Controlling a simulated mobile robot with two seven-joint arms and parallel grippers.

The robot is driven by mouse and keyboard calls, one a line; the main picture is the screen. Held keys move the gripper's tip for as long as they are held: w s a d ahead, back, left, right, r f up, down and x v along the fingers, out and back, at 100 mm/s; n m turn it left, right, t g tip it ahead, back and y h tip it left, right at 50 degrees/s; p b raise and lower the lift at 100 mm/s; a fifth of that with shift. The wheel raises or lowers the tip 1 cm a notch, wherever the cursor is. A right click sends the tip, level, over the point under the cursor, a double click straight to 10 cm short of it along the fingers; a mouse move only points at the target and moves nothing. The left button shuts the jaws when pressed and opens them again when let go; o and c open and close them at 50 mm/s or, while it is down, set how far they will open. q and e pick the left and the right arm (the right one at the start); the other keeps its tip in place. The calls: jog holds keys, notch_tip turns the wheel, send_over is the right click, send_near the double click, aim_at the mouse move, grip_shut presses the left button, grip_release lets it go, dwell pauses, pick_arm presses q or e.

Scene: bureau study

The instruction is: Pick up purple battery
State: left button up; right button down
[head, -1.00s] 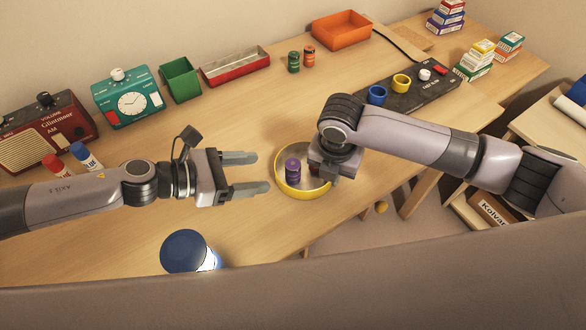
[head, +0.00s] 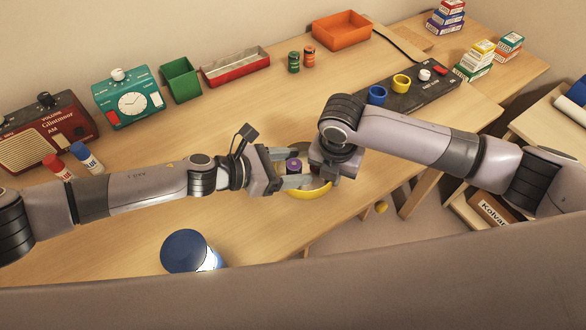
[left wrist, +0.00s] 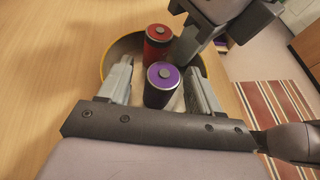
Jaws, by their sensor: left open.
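The purple battery (head: 293,166) stands upright in a round dish with a yellow rim (head: 312,192). My left gripper (head: 299,167) is open, with its fingers reaching into the dish on either side of the battery. In the left wrist view the purple battery (left wrist: 161,88) stands between the two fingers, with a gap visible at the sides. A red battery (left wrist: 158,45) stands just beyond it in the same dish; I cannot make it out in the head view. My right gripper (head: 324,170) points down at the dish's right side; its jaw opening is unclear.
A blue round-topped lamp-like object (head: 185,250) stands near the front edge. Green and orange cans (head: 301,60) stand further back. A dark panel with blue and yellow rings (head: 412,92) lies beyond the right arm.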

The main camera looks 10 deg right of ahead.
pick_arm(q)
jog(key=shift+s+d+f, duration=0.1)
jog(key=shift+s+f, duration=0.05)
jog(key=shift+f, duration=0.35)
pick_arm(e)
jog(key=shift+a, duration=0.15)
pick_arm(q)
jog(key=c, duration=1.1)
